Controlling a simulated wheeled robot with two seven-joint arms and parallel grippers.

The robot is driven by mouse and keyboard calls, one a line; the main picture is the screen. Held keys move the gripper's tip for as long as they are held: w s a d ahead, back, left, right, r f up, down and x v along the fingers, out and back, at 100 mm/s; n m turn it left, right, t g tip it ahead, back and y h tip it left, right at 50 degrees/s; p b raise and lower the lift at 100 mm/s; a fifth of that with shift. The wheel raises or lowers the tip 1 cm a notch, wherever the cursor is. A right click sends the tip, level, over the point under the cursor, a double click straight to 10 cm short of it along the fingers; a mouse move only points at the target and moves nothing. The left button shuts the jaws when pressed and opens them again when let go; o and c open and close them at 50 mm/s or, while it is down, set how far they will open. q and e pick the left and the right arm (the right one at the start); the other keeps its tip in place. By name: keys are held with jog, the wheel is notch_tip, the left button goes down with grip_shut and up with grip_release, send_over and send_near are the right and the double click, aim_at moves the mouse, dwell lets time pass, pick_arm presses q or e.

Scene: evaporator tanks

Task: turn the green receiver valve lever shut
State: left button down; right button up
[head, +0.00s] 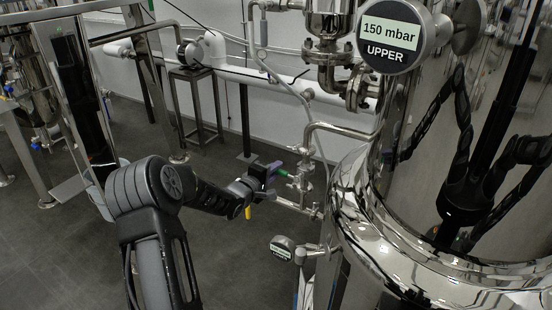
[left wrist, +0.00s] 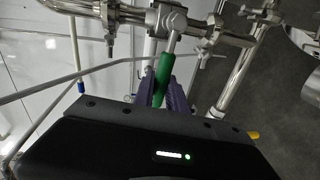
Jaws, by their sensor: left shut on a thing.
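The green receiver valve lever (left wrist: 164,70) hangs from a metal valve body (left wrist: 168,20) in the left wrist view, tilted slightly from vertical. My left gripper (left wrist: 161,97) is shut on the lever, with one purple finger on each side of its lower part. In the head view, my left gripper (head: 273,168) reaches in from the left to the pipework beside the tank. Only a bit of the green lever (head: 282,172) shows there; the fingers hide the rest. My right gripper is in neither view.
The large steel tank (head: 380,225) fills the right, with a "150 mbar UPPER" gauge (head: 390,35) and a smaller gauge (head: 283,248) below the valve. A yellow handle (head: 248,212) sits just below my left gripper.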

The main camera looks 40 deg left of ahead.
pick_arm(q)
jog(key=shift+f+n+p, duration=0.3)
jog(key=shift+f, duration=0.05)
jog(key=c, duration=1.3)
grip_release()
jog(key=shift+c, duration=0.2)
jog(key=a+v, duration=0.1)
jog(key=v, duration=0.6)
jog(key=shift+s+d, duration=0.4)
jog(key=shift+s, duration=0.1)
